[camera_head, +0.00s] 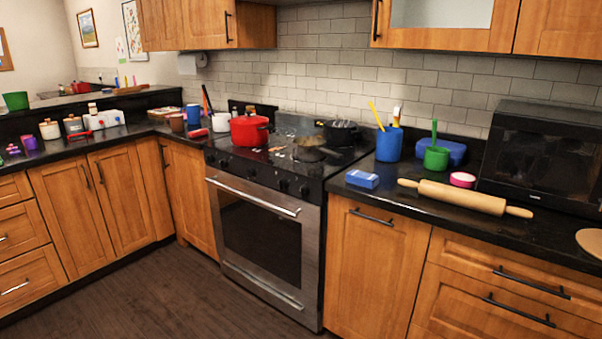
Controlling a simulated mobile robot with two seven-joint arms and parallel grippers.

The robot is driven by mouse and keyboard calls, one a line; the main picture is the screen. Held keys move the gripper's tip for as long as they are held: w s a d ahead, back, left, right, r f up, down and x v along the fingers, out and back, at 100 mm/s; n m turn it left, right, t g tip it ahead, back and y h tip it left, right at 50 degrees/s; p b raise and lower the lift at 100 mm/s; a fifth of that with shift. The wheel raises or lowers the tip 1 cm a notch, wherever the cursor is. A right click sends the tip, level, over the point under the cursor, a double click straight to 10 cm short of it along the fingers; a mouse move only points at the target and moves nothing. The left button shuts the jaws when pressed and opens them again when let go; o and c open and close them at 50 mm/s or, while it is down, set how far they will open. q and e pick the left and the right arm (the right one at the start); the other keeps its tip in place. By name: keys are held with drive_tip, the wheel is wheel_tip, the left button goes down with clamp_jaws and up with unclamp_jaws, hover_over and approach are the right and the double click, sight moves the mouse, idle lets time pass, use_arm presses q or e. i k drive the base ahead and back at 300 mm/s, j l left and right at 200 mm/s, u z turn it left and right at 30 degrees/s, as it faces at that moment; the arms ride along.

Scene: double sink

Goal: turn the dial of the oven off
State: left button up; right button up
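The oven (262,243) stands in the middle of the view, with a steel front, a dark window and a long handle (252,196). Several black dials sit on the black strip above the handle. One dial (284,186) is right of the middle of the strip, another (250,172) is left of it, and one (304,191) is near the right end. They are too small and dark to tell which way they are turned. Neither of my grippers is in view.
A red pot (249,130), a pan (310,149) and a black pot (341,134) stand on the stovetop. Right of it are a blue-white box (362,179), a rolling pin (464,197) and a microwave (545,160). The wooden floor (150,300) before the oven is clear.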

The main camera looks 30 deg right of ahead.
sight(251, 172)
drive_tip(key=z, duration=0.55)
drive_tip(key=i+z, duration=0.25)
drive_tip(key=i, duration=0.35)
drive_tip(key=i+j+z, duration=0.2)
drive_tip(key=i, duration=0.4)
drive_tip(key=i+l, duration=0.05)
